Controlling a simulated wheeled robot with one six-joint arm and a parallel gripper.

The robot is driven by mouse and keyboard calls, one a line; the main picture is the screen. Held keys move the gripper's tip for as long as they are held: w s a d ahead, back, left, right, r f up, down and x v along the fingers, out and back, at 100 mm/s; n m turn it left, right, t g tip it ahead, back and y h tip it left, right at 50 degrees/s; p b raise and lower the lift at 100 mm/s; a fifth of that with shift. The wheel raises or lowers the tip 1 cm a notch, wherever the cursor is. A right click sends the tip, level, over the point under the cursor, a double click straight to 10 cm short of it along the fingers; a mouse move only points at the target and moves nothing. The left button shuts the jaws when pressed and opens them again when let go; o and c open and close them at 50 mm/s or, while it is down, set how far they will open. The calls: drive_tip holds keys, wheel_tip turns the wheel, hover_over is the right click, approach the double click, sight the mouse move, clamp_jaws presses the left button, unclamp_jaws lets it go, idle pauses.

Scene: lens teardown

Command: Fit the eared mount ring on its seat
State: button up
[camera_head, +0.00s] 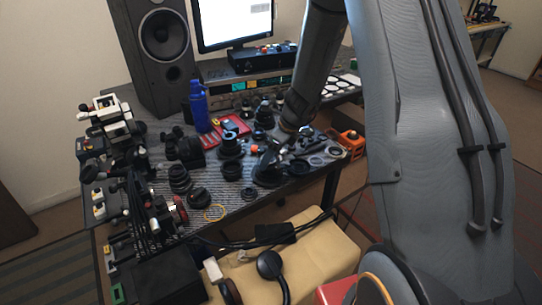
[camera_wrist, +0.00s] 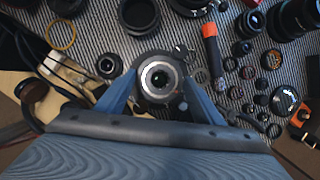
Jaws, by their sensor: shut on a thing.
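In the wrist view my gripper (camera_wrist: 160,76) has its two blue fingers on either side of a round grey metal ring, which I take to be the eared mount ring (camera_wrist: 147,78). The fingers are shut on it. A dark round opening shows through its middle. A dark rim shows around the ring, with small projections at its upper right. I cannot tell whether the ring touches the part below it or hangs just above. Its seat is mostly hidden under the ring. In the head view my gripper (camera_head: 272,152) is low over the table, small and partly lost among dark parts.
Dark lens barrels and rings crowd the striped mat. A blue bottle (camera_head: 199,107), a speaker (camera_head: 163,50) and a monitor (camera_head: 233,22) stand behind.

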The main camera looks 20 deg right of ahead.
drive_tip(key=o, duration=1.5)
drive_tip(key=shift+r+p, duration=3.5)
drive_tip(key=shift+p, duration=0.35)
drive_tip(key=s+r+n+h+b, duration=0.1)
drive_tip(key=s+r+n, duration=0.1)
drive_tip(key=s+n, duration=0.6)
drive_tip(key=s+r+n+g+h+b, duration=0.1)
drive_tip(key=s+r+n+b, duration=0.1)
drive_tip(key=s+n, duration=0.7)
drive_tip(key=s+r+n+h+b, duration=0.1)
drive_tip(key=s+r+n, duration=0.3)
drive_tip(key=s+n, duration=0.4)
drive_tip(key=shift+s+r+n+g+b, duration=0.15)
drive_tip(key=shift+n+g+b, duration=0.15)
drive_tip(key=shift+n+b, duration=0.55)
